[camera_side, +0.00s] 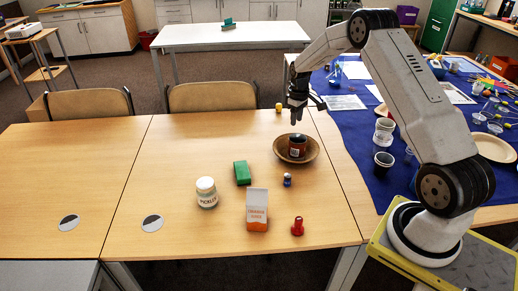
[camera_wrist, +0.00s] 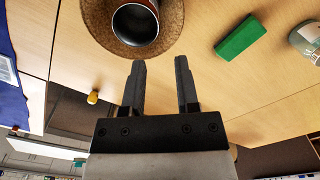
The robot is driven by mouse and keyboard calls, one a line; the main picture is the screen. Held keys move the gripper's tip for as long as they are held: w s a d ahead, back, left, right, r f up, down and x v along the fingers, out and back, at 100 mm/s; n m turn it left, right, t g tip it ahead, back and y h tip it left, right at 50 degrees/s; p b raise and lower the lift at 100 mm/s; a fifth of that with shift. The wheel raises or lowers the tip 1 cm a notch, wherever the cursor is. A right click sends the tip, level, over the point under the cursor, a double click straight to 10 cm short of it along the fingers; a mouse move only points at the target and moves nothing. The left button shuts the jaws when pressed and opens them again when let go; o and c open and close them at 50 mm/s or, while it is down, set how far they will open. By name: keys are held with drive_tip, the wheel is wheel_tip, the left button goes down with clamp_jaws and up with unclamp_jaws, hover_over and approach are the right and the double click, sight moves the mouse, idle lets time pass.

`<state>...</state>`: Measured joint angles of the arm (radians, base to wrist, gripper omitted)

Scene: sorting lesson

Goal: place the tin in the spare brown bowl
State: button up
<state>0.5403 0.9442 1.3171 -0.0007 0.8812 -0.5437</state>
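The tin (camera_side: 297,146) is dark with a red label and stands inside the brown bowl (camera_side: 281,153) on the wooden table. In the wrist view the tin (camera_wrist: 135,25) shows its open top and sits in the bowl (camera_wrist: 97,14), whose upper part is cut off by the frame. My gripper (camera_side: 297,118) is above the bowl in the side view, apart from the tin. In the wrist view my gripper (camera_wrist: 160,62) has its two fingers spread with nothing between them.
A green block (camera_side: 242,173), a pickles jar (camera_side: 207,192), an orange-and-white carton (camera_side: 257,210), a red object (camera_side: 297,227) and a small blue item (camera_side: 287,180) stand nearby. A small yellow object (camera_side: 279,107) is behind the bowl. The table's left side is clear.

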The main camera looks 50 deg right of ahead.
drive_tip(key=shift+a, duration=0.1)
drive_tip(key=s+a+r+t, duration=0.1)
drive_tip(key=s+a+r, duration=0.25)
drive_tip(key=a, duration=0.45)
drive_tip(key=s+a+r, duration=0.2)
drive_tip(key=a+r, duration=0.2)
drive_tip(key=a, duration=0.5)
drive_tip(key=s+a+t, duration=0.1)
drive_tip(key=s+a, duration=1)
drive_tip(key=s, duration=0.3)
drive_tip(key=shift+a+r+t, duration=0.2)
drive_tip(key=shift+r+t, duration=0.1)
drive_tip(key=shift+r, duration=0.15)
